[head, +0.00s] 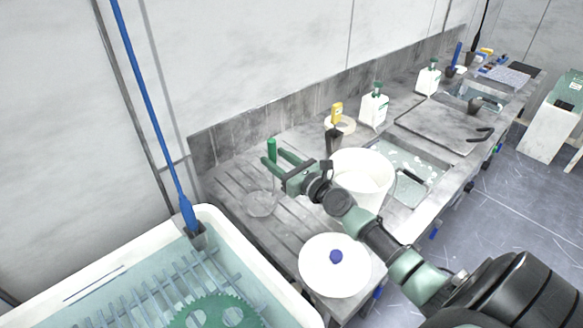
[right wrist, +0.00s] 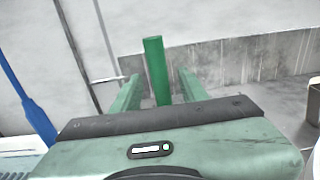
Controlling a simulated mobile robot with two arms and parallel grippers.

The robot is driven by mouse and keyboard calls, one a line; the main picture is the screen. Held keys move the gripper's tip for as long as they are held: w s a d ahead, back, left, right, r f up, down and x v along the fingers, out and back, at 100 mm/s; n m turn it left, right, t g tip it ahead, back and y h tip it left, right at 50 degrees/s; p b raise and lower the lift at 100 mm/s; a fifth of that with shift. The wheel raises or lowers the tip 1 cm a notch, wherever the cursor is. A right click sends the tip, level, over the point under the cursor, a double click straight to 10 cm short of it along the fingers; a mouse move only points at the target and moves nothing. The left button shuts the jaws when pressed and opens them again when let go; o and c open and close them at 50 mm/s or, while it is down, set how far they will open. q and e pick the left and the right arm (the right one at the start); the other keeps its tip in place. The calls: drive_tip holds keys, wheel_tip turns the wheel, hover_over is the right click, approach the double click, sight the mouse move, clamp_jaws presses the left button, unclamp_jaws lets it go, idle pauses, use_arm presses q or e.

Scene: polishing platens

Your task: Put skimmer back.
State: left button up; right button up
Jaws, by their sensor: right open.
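The skimmer has an upright green handle (head: 272,150) and what looks like a thin stem down to a round, see-through head (head: 260,203) on the grooved drainboard. My right gripper (head: 272,160) is open at the handle, with no clear grip on it. In the right wrist view the handle (right wrist: 157,70) stands between the two spread fingers (right wrist: 158,88), with a gap on each side. My left gripper is not in view.
A white bucket (head: 345,160) and a white round lid with a blue knob (head: 318,270) are near my right arm. A water tank (head: 235,232) with a rack and a blue-handled tool (head: 150,105) is at left. A sink (head: 432,168) and soap bottle (head: 374,108) lie beyond.

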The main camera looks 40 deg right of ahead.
drive_tip(key=s+d, duration=0.1)
drive_tip(key=s, duration=0.6)
drive_tip(key=shift+s+b, duration=0.2)
drive_tip(key=shift+b, duration=0.1)
